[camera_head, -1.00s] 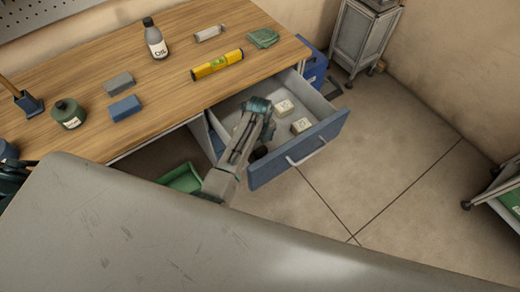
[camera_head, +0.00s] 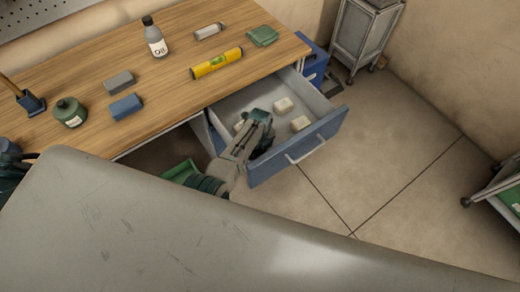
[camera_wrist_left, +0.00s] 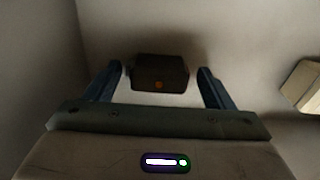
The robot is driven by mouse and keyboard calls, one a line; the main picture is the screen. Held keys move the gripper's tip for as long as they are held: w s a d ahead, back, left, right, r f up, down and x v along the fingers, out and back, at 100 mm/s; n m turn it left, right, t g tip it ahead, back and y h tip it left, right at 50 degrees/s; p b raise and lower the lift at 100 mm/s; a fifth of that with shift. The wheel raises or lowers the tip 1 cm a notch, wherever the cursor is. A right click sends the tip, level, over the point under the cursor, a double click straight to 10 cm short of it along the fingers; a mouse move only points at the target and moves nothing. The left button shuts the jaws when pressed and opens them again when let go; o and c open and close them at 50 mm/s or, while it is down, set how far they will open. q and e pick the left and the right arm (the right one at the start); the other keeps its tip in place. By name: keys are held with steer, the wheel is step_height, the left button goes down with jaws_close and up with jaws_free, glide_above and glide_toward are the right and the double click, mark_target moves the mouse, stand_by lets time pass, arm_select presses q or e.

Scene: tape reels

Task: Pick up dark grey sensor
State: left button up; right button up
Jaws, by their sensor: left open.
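The dark grey sensor (camera_wrist_left: 160,73) is a small dark block with an orange mark, in the left wrist view. It rests on the pale drawer floor, between and slightly beyond the tips of my left gripper (camera_wrist_left: 162,78), whose two fingers stand apart on either side with gaps. In the head view my left gripper (camera_head: 262,140) reaches down into the open drawer and hides the sensor or blends with it. My right gripper is not in view.
The drawer walls surround the gripper. The wooden bench (camera_head: 165,95) carries a yellow level (camera_head: 217,64), an oil bottle (camera_head: 155,40) and blocks.

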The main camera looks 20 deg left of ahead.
arm_select(q)
steer(key=shift+c, duration=0.3)
steer(key=c, duration=1)
steer(key=shift+r, duration=0.15)
